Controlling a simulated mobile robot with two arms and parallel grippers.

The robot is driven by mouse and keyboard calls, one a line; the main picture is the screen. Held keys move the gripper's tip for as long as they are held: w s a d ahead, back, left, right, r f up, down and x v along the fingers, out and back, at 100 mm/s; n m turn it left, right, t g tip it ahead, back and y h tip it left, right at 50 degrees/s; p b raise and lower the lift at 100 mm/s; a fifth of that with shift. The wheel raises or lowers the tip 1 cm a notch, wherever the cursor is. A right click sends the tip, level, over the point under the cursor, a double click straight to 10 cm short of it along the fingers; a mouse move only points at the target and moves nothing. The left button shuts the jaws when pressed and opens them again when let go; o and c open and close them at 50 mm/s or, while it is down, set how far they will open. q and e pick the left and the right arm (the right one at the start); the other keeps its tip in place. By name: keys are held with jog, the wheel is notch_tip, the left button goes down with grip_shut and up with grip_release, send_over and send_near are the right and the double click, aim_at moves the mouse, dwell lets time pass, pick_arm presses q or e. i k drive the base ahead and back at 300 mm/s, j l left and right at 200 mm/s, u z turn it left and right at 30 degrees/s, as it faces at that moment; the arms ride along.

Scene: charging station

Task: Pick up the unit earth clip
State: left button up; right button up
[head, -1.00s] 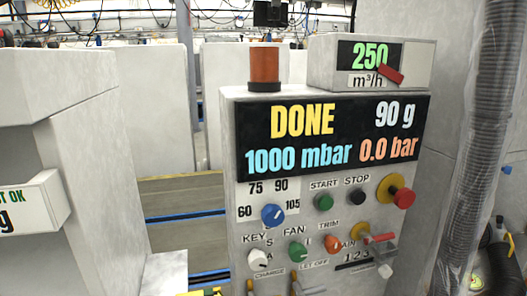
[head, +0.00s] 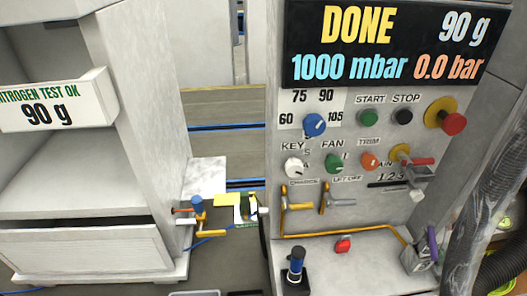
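I cannot tell for certain which thing is the unit earth clip. A small grey and purple piece (head: 425,252) sits low at the right of the charging unit (head: 395,215), where a yellow-orange cable (head: 345,232) ends. It is partly hidden beside the ribbed hose, and its jaws cannot be made out. Neither of my grippers shows in the head view.
A blue-topped joystick (head: 295,268) and a red piece (head: 343,245) are low on the unit's front. Brass hooks (head: 288,197) hang beneath the knobs. A ribbed grey hose (head: 470,195) runs down the right. A white cabinet (head: 85,255) stands left.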

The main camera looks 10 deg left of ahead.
aim_at(245, 204)
jog(key=k+l+z, duration=0.15)
jog(key=z, duration=0.3)
jog(key=k+l+z, duration=0.4)
jog(key=i+j, duration=0.1)
